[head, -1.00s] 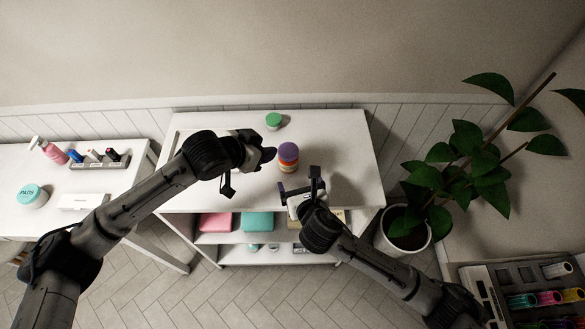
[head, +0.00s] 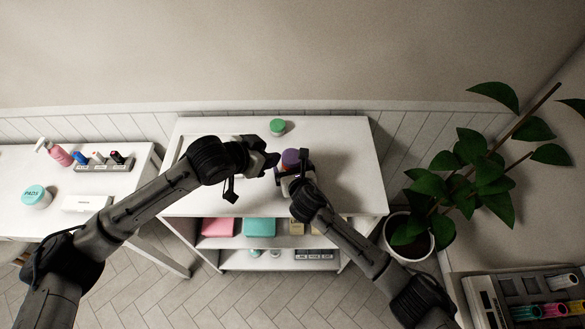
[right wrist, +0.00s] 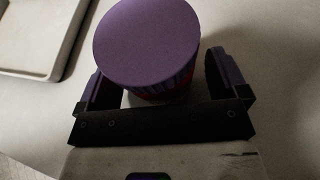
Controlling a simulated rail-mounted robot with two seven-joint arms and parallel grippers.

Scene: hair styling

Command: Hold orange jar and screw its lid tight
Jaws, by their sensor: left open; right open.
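The orange jar with its purple ribbed lid (head: 291,155) stands upright on the white table top, mostly hidden by my right gripper in the head view. In the right wrist view the round purple lid (right wrist: 147,42) fills the upper middle, with a sliver of red-orange jar body (right wrist: 165,96) under its rim. My right gripper (right wrist: 158,68) is open, with one purple-padded finger on each side of the jar and gaps visible. My left gripper (head: 271,158) is open just left of the jar; whether it touches the jar cannot be told.
A green-lidded jar (head: 277,127) stands at the table's back. A pale tray (right wrist: 42,30) lies left of the jar. The table's right side is clear. A potted plant (head: 408,237) stands right, and a side table (head: 120,210) with bottles stands left.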

